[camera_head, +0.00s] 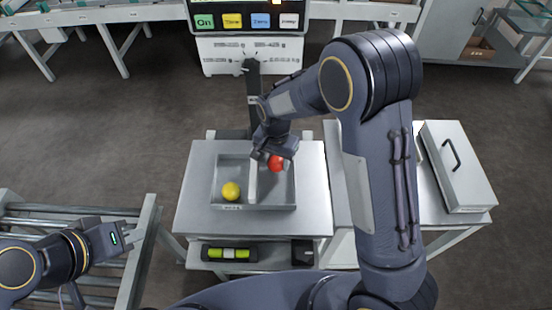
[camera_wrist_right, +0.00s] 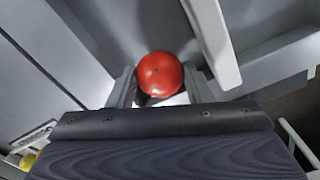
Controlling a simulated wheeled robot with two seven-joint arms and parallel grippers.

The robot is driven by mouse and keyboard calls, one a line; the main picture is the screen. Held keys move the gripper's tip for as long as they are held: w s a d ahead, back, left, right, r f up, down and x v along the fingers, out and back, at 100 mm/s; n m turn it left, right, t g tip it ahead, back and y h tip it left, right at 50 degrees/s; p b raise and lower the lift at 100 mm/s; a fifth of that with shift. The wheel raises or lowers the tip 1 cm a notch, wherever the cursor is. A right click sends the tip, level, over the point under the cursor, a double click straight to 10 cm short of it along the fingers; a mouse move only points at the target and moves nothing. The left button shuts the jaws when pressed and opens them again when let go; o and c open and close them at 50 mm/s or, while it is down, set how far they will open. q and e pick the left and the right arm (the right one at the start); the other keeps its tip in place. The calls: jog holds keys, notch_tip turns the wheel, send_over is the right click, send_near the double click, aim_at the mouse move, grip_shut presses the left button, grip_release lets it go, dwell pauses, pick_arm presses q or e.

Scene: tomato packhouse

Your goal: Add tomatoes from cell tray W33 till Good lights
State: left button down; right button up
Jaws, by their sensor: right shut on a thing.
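A grey tray (camera_head: 253,207) with two cells sits on the metal table; its front label is too small to read. A yellow tomato (camera_head: 231,191) lies in its left cell. My right gripper (camera_head: 276,158) is shut on a red tomato (camera_head: 276,163) at the right cell. The right wrist view shows this tomato (camera_wrist_right: 160,74) between the two fingers; whether it touches the cell floor is unclear. My left gripper (camera_head: 134,240) is over the rollers at the left, far from the tray; its finger gap is unclear. No Good light is readable.
A display with On and Zero buttons (camera_head: 248,20) stands behind the metal table (camera_head: 195,190). A roller conveyor (camera_head: 60,212) is at the left. A closed grey case (camera_head: 455,165) lies at the right.

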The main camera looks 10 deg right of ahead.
jog(key=shift+f, duration=0.45)
jog(key=o, duration=0.8)
jog(key=c, duration=0.3)
jog(key=shift+r, duration=0.15)
jog(key=shift+r+p, duration=2.65)
jog(key=shift+r, duration=0.8)
